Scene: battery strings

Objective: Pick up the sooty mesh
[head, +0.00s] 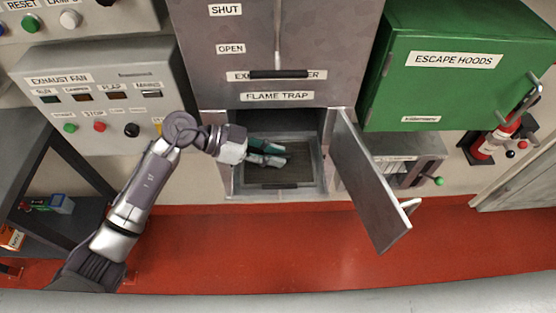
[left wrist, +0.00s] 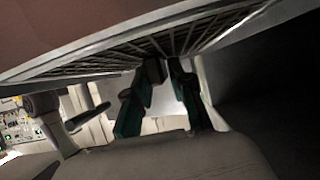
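The flame trap compartment (head: 322,187) stands open in the middle of the head view. A dark ribbed panel (head: 288,177), seemingly the sooty mesh, lies low inside it. The dark ribbed grid (left wrist: 215,33) crosses the top of the left wrist view. My left gripper (head: 282,154) reaches into the compartment from the left, over the panel. In the left wrist view, its green fingers (left wrist: 165,70) lean together with a narrow gap at the tips, at the grid's near edge. Whether they hold or touch it, I cannot tell. My right gripper is out of view.
The compartment's door (head: 370,180) hangs open to the right. A green escape hoods box (head: 455,60) is at the upper right, with a fire extinguisher (head: 490,142) beside it. An exhaust fan panel (head: 100,100) is at the left. The red floor (head: 290,240) in front is clear.

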